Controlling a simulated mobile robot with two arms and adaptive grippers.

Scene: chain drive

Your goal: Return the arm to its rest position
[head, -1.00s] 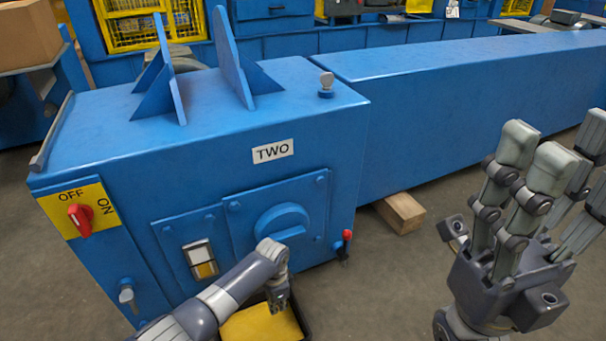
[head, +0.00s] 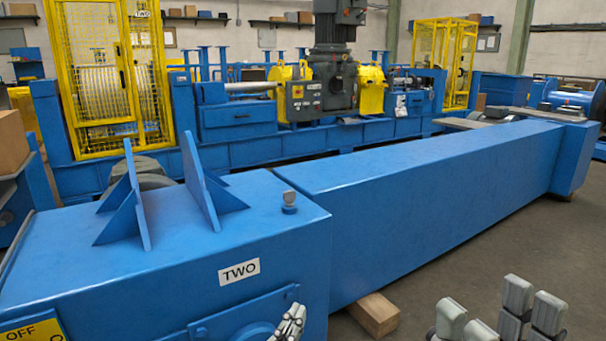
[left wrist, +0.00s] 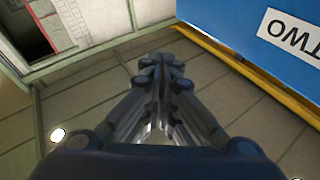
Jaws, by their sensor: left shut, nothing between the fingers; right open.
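My left gripper (head: 289,322) shows at the bottom edge of the head view, in front of the blue housing labelled TWO (head: 160,255). Its fingers point up, and its arm is out of frame. In the left wrist view its fingers (left wrist: 162,68) are together with nothing between them, above a grey tiled floor. My right gripper (head: 500,318) is open and empty at the bottom right of the head view, over the floor; only its upper fingers show.
A long blue beam cover (head: 430,200) runs right from the housing, with a wood block (head: 374,313) under its near end. Blue machinery with a yellow cage (head: 95,85) stands behind. Bare floor (head: 490,255) lies at the right.

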